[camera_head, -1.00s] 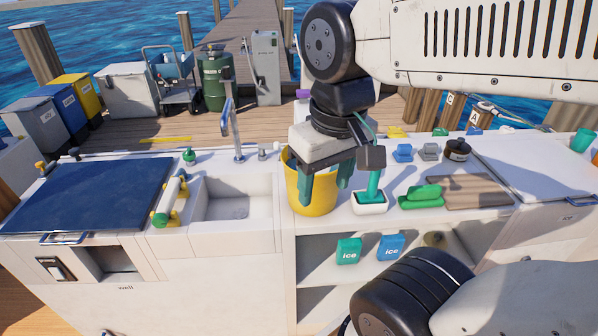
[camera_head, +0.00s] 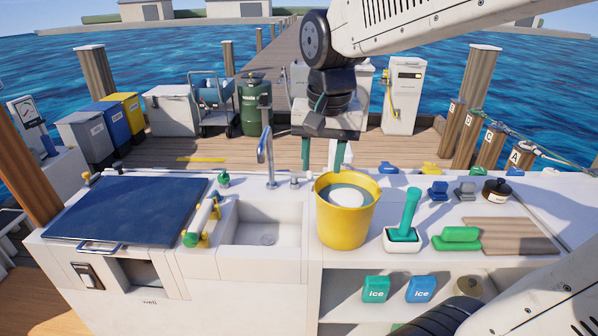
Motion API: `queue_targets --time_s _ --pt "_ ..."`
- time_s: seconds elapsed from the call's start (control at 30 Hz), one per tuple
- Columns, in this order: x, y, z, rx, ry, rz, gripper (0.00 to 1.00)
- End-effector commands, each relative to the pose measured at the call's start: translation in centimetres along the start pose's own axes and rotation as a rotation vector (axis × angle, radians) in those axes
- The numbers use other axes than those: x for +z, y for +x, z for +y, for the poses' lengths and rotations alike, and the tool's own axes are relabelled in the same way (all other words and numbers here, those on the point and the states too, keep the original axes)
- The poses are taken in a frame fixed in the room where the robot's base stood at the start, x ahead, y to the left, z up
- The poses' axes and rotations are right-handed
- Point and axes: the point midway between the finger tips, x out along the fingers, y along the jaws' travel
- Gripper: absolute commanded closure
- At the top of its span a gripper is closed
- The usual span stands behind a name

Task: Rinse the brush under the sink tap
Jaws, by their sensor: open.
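A teal upright-handled tool that looks like the brush (camera_head: 409,212) stands in a small white dish (camera_head: 402,246) on the counter, right of a yellow bucket. A flat green block with a raised grip (camera_head: 458,238), possibly another brush, lies further right. The sink (camera_head: 262,232) is an empty white basin left of the bucket, with a grey tap (camera_head: 267,150) at its back edge. My gripper (camera_head: 323,155) is open and empty, its teal fingers pointing down above and behind the bucket, apart from the brush. The bucket rim hides the area just below the fingertips.
The yellow bucket (camera_head: 343,225) holds greyish liquid and a white round thing. A dark blue hatch lid (camera_head: 128,208) is at left, with a white and yellow roller-like handle (camera_head: 201,220) beside the sink. A brown board (camera_head: 505,236) and a black pot (camera_head: 496,190) are at right.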

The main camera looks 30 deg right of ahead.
Motion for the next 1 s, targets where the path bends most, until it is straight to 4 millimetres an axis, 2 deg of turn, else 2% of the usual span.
queue_targets --time_s 0.03,0.17,0.27,0.47,0.6,0.7,0.8,0.9,1.0 --pt "-2.5 0.6 -0.8 0.005 0.082 0.000 0.58" --pt "-8.5 2.2 -2.7 0.010 0.315 0.012 0.58" --pt "-13.2 4.2 -3.9 0.011 0.495 0.022 0.58" --pt "-22.1 10.0 -5.4 0.007 0.850 0.044 0.58" --pt "-27.8 15.2 -5.7 0.002 1.097 0.059 0.58" --pt "-31.2 19.0 -5.6 -0.004 1.257 0.068 0.58" --pt "-33.5 22.2 -5.4 -0.011 1.383 0.076 0.58" --pt "-35.0 24.3 -5.1 -0.017 1.466 0.081 0.58" --pt "-35.7 25.4 -5.0 -0.021 1.509 0.084 0.58"
